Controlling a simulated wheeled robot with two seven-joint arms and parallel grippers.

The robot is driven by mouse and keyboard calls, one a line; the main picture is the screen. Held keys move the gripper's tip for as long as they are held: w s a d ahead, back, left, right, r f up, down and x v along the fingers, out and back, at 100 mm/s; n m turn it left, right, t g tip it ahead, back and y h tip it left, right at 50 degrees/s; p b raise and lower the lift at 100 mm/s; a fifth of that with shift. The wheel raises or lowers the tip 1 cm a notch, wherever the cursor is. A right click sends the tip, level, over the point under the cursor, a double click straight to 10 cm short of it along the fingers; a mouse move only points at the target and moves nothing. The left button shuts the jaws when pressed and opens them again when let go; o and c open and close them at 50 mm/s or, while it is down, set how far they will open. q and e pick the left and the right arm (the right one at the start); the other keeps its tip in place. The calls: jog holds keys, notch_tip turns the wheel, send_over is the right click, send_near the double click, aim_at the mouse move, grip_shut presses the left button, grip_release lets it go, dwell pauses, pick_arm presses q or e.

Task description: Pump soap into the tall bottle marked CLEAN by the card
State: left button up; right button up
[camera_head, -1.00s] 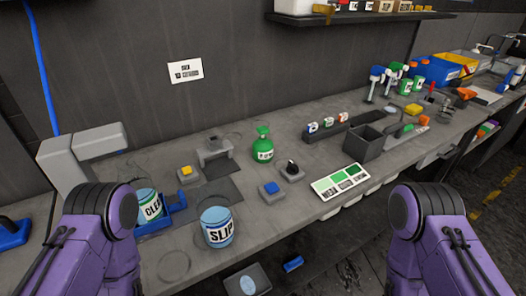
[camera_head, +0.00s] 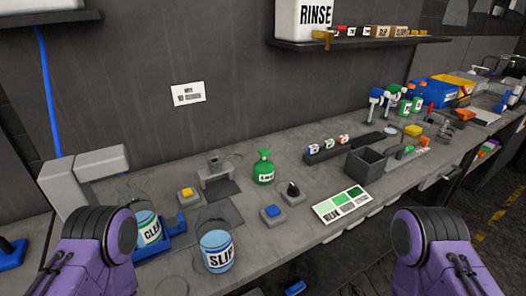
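A tall clear bottle (camera_head: 148,228) stands at the lower left in the head view, with pale blue liquid and a label reading "CLEA", its edge partly cut off. A blue holder sits around its base, and my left arm partly hides it. A similar clear bottle marked "SLIP" (camera_head: 217,251) stands to its right. A green bottle (camera_head: 263,168) with a green top stands mid-bench; its label is too small to read. A card with three green shades (camera_head: 341,205) lies at the bench's front edge. My purple arms show at both lower sides; neither gripper is visible.
A grey dispenser-like block (camera_head: 84,178) stands at the far left. Yellow (camera_head: 187,195) and blue (camera_head: 271,212) button boxes and a black knob (camera_head: 292,189) sit mid-bench. A grey bin (camera_head: 372,160) stands to the right. A white "RINSE" jug (camera_head: 301,20) is on the shelf.

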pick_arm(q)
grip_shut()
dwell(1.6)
